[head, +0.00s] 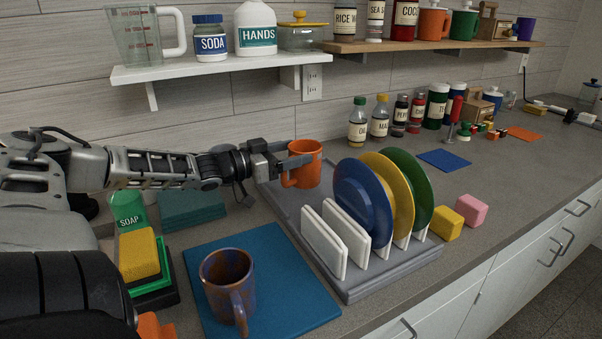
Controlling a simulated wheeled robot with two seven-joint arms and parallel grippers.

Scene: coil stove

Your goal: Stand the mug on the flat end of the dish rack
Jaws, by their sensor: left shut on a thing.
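An orange mug (306,170) is upright at the far left end of the grey dish rack (365,289). My left gripper (284,157) comes in from the left and is shut on the mug's upper left side. The mug appears over the flat end of the rack; I cannot tell whether its base touches it. The rack's other part holds blue, yellow and green plates (362,205) and two white boards (334,239) on edge. A second mug, mottled blue and brown (226,281), stands on a blue mat (290,295) in front. My right gripper is not in view.
A white shelf (215,68) hangs above my left arm. Bottles (358,125) and jars stand along the wall. A yellow block (445,223) and a pink block (470,209) lie right of the rack. A sponge (139,256) and soap (129,211) are at left.

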